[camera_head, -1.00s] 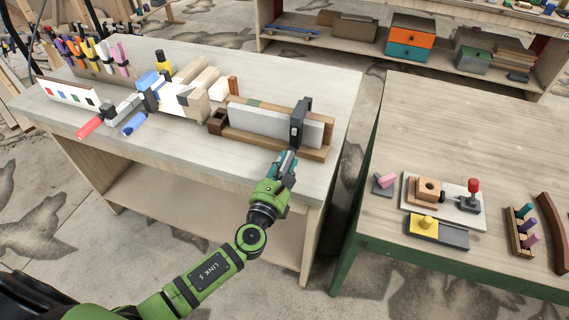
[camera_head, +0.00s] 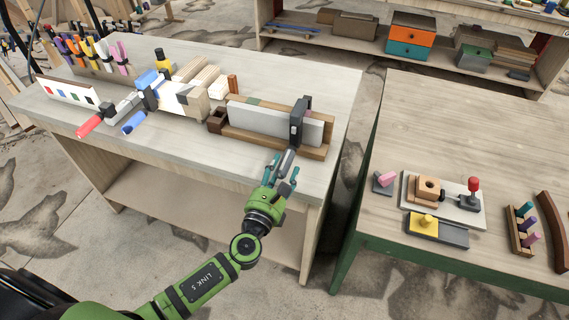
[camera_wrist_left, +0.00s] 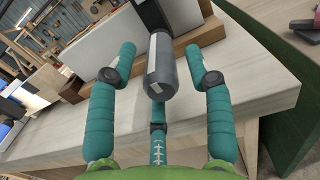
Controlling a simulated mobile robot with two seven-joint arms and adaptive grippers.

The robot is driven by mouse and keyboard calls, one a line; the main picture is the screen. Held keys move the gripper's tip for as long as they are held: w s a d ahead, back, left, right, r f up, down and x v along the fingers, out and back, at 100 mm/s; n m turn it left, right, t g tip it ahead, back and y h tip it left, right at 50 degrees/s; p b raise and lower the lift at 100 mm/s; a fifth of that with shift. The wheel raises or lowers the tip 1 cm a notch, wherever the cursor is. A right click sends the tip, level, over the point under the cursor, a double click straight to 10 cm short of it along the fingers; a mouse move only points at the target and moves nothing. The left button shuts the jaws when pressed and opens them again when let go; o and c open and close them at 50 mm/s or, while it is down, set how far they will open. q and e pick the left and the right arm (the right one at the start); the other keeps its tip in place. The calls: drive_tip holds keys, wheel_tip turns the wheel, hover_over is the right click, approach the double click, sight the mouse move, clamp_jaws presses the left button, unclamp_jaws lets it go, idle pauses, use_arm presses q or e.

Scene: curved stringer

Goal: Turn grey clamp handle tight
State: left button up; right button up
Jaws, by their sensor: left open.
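The grey clamp handle (camera_head: 287,161) sticks out toward me from the dark clamp body (camera_head: 297,122), which sits over a pale board in a wooden frame on the left bench. In the left wrist view the grey handle (camera_wrist_left: 163,75) is a cylinder with a light strip on its side. My left gripper (camera_head: 281,166) is open. In the left wrist view its teal fingers (camera_wrist_left: 166,58) stand apart on the left and right of the handle, with a third finger below it. A gap shows between the handle and the side fingers. My right gripper is in neither view.
The pale board (camera_head: 262,122) lies along the wooden frame (camera_head: 318,152). Other clamps with a red handle (camera_head: 90,127) and a blue handle (camera_head: 134,123) lie to the left. The bench front (camera_head: 200,155) is clear. A green-legged table (camera_head: 400,130) stands right.

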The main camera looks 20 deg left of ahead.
use_arm(q)
drive_tip(key=s, duration=0.9)
drive_tip(key=shift+s, duration=0.25)
drive_tip(key=shift+a+f, duration=0.15)
drive_tip(key=s, duration=0.3)
drive_tip(key=shift+w+f, duration=0.1)
